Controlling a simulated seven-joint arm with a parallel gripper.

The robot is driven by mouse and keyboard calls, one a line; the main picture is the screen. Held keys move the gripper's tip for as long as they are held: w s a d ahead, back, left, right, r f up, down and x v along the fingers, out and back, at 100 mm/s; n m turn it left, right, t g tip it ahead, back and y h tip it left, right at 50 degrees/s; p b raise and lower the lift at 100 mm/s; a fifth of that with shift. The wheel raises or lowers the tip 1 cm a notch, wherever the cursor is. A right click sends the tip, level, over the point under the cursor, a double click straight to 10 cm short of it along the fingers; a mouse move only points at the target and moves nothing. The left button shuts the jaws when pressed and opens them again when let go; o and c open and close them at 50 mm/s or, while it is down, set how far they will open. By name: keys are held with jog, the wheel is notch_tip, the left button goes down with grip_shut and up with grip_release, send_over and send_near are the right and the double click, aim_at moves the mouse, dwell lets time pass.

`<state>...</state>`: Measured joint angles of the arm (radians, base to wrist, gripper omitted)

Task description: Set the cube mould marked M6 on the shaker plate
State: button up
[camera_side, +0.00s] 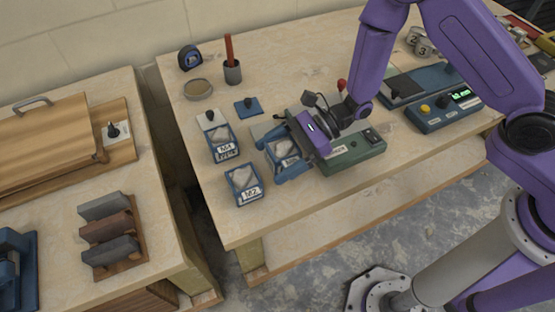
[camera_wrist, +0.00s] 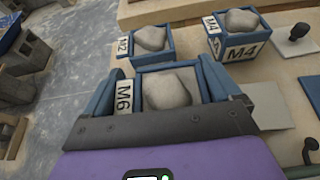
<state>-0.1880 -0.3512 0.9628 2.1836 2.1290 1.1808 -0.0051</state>
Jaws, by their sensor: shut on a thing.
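The cube mould M6 (camera_side: 284,154) is a blue open box with a grey mortar lump. Its M6 label (camera_wrist: 124,96) reads clearly in the wrist view. My gripper (camera_wrist: 157,75) is shut on it, with a blue finger on either side. The gripper in the side view (camera_side: 280,160) is at the left end of the green shaker unit (camera_side: 352,152). A flat grey plate (camera_side: 262,130), which looks like the shaker plate, shows beside the mould; it also shows in the wrist view (camera_wrist: 268,104). The gripper hides much of it. I cannot tell whether the mould touches it.
Mould M2 (camera_side: 243,186) and mould M4 (camera_side: 224,145) stand close by on the bench. A pale pad with a black knob (camera_side: 210,119), a blue pad (camera_side: 248,106) and a pot with a red handle (camera_side: 232,72) are behind. The bench front edge is near.

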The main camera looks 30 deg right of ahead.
aim_at(278, 153)
notch_tip(278, 153, up, 7)
jog(key=shift+f, duration=0.1)
jog(key=shift+w+d+r, duration=0.1)
jog(key=shift+r, duration=0.15)
jog(key=w+d, duration=0.2)
jog(key=d, duration=0.2)
jog(key=w+d+f, duration=0.1)
jog(key=w+d, duration=0.1)
jog(key=d, duration=0.3)
jog(key=w+d, duration=0.2)
jog(key=d, duration=0.3)
jog(key=shift+d+f, duration=0.2)
jog(key=shift+f, duration=2.3)
jog(key=shift+f, duration=0.1)
jog(key=o, duration=1)
jog(key=shift+o, duration=0.2)
